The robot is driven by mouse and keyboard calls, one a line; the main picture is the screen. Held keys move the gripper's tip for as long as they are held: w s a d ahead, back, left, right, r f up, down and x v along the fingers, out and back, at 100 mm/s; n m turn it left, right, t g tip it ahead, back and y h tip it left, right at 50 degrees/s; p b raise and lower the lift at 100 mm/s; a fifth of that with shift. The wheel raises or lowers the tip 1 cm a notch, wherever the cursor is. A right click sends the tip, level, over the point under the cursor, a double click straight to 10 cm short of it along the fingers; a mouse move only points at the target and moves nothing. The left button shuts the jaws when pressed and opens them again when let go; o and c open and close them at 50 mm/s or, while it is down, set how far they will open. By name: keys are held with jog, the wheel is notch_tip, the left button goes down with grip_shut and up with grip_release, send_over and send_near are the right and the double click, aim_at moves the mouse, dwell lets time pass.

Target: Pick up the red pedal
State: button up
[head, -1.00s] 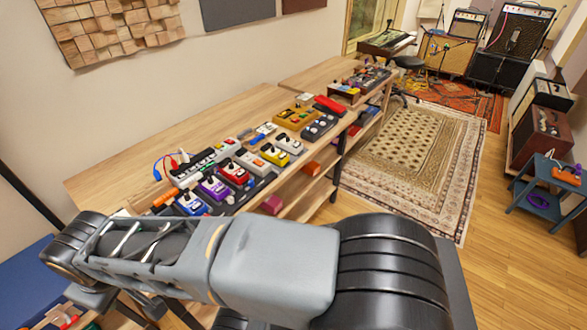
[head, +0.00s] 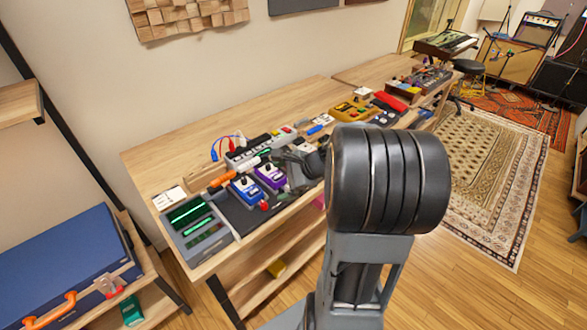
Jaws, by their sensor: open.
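The small red pedal of the pedalboard row does not show now; the place right of the purple pedal (head: 270,177) is covered by my gripper and arm. My gripper (head: 303,165) is open, low over the pedalboard, just right of the purple pedal. It is small, dark and partly hidden behind my arm, so its fingertips and any contact cannot be made out. A long flat red pedal (head: 389,103) lies farther back on the desk, beyond my arm and apart from the gripper.
A blue pedal (head: 246,190) and a grey unit with green displays (head: 196,225) stand left of the gripper. A yellow pedal (head: 353,110) stands behind. Cables (head: 231,147) rise at the back. The wooden desk (head: 160,155) is bare along the wall. A blue case (head: 65,265) lies at left.

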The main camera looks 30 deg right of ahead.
jog(key=d+f+m+t+h+b, duration=0.1)
jog(key=d+f+m+t, duration=0.1)
jog(key=d+m, duration=0.3)
jog(key=w+d+f+m+t+h, duration=0.1)
jog(key=d+f+m+t, duration=0.2)
jog(key=d, duration=0.4)
jog(key=d+f+m+t+h+b, duration=0.1)
jog(key=d+f+m, duration=0.1)
jog(key=d+m, duration=0.3)
jog(key=shift+m+h, duration=0.3)
jog(key=shift+h, duration=0.1)
jog(key=x, duration=0.4)
jog(key=d+x, duration=0.1)
jog(key=x, duration=0.2)
jog(key=shift+f, duration=0.1)
jog(key=shift+p+x, duration=0.55)
jog(key=shift+x, duration=2.7)
jog(key=shift+c, duration=0.2)
jog(key=c, duration=1.2)
